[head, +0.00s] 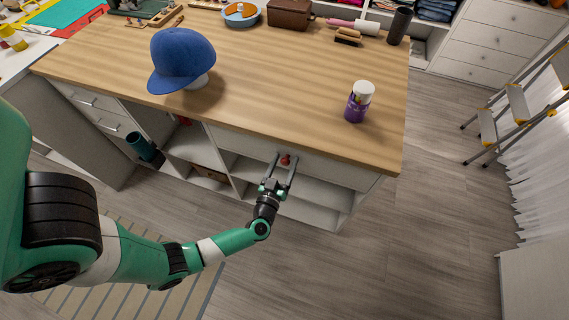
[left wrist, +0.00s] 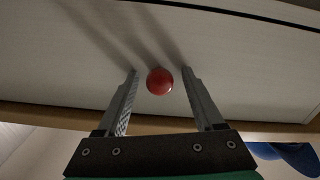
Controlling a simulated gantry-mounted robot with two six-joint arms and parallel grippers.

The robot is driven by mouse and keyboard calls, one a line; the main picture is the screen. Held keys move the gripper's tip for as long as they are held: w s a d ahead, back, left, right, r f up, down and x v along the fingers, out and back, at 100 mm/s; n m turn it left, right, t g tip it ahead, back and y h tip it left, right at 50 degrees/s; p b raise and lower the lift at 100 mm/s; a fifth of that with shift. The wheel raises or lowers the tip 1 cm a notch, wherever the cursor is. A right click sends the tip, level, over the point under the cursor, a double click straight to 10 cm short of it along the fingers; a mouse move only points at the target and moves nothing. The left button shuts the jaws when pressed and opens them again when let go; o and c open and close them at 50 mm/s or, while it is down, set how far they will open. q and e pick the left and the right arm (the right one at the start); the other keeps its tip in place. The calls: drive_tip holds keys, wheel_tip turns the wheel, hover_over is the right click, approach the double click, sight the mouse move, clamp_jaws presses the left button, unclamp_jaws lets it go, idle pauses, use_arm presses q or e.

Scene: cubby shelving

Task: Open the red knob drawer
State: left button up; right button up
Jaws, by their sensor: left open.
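The red knob (head: 285,160) sits on the front of a white drawer (head: 328,168) just below the wooden tabletop. In the left wrist view the red knob (left wrist: 160,81) shows between the fingertips, with a gap on each side. The white drawer front (left wrist: 60,60) fills most of that view. My left gripper (head: 284,161) is open, its two fingers on either side of the knob; it also shows in the left wrist view (left wrist: 160,76). I cannot tell whether the fingertips touch the drawer front. My right gripper is not in view.
On the wooden tabletop (head: 270,85) stand a blue cap (head: 182,58) and a purple jar with a white lid (head: 359,102). Open shelves (head: 300,209) lie below the drawer. A stepladder (head: 517,104) stands at right. The floor (head: 420,220) to the right is clear.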

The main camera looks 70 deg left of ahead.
use_arm(q)
drive_tip(key=shift+c, duration=0.2)
clamp_jaws()
idle(1.1)
